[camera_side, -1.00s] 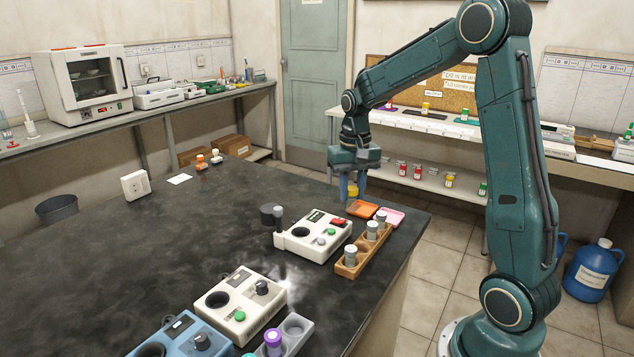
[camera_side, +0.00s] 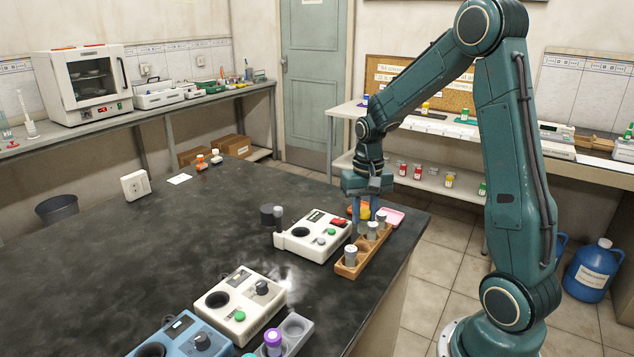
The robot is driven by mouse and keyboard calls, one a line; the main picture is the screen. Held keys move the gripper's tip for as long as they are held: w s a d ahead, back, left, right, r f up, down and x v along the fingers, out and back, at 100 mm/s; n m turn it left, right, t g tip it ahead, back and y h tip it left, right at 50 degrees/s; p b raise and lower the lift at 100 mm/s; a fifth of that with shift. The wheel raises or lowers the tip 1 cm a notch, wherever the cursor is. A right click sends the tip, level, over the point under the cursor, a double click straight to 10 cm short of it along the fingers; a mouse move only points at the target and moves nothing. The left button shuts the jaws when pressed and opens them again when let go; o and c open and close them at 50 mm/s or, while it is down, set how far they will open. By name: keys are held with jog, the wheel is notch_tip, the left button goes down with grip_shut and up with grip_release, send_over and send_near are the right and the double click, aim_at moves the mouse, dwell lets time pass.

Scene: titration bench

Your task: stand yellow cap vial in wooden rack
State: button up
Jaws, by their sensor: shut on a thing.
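The yellow cap vial (camera_side: 364,212) is small and partly hidden between the fingers of my gripper (camera_side: 364,215). My gripper is shut on it and points down, at the far end of the wooden rack in the picture. A gap shows between the near vial and the others. I cannot tell the exact height of the held vial above the rack.
A white device (camera_side: 300,240) stands close left of the rack. A pink tray (camera_side: 394,217) and an orange tray (camera_side: 352,209), partly covered by my gripper, lie behind. A grey rack (camera_side: 296,328) with a purple-capped vial stands in front.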

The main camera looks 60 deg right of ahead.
aim_at(363, 234)
jog(key=shift+f, duration=0.15)
jog(key=shift+f, duration=1.9)
jog(key=shift+f, duration=1.4)
dwell(1.8)
jog(key=o, duration=1.3)
jog(key=shift+r, duration=0.2)
jog(key=shift+r, duration=2.8)
